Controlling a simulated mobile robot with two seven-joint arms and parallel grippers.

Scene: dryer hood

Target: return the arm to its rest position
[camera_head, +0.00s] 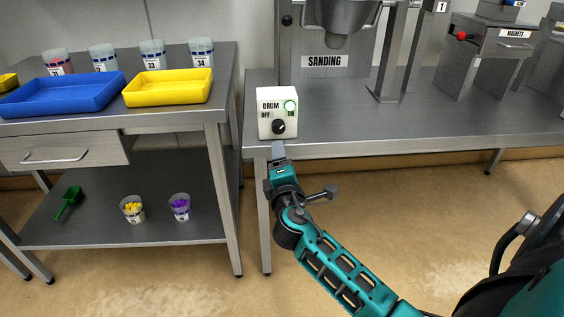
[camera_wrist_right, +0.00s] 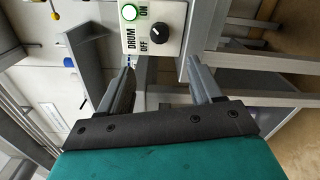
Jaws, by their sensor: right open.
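My right gripper (camera_head: 278,151) is at the end of the teal arm, just in front of and below the white drum switch box (camera_head: 277,113) in the head view. In the right wrist view its two fingers (camera_wrist_right: 162,85) are apart with nothing between them. The box also shows there (camera_wrist_right: 153,27), beyond the fingertips. It has a black knob (camera_head: 278,127) and a round green-ringed light (camera_head: 290,106) beside the word ON. The fingers appear clear of the knob. My left gripper is not in view.
The box stands at the front left corner of a steel bench (camera_head: 430,118). The SANDING machine (camera_head: 330,40) is behind it. A left table (camera_head: 215,107) carries a blue tray (camera_head: 62,96), a yellow tray (camera_head: 168,88) and several cups. Open floor (camera_head: 400,220) lies in front of the bench.

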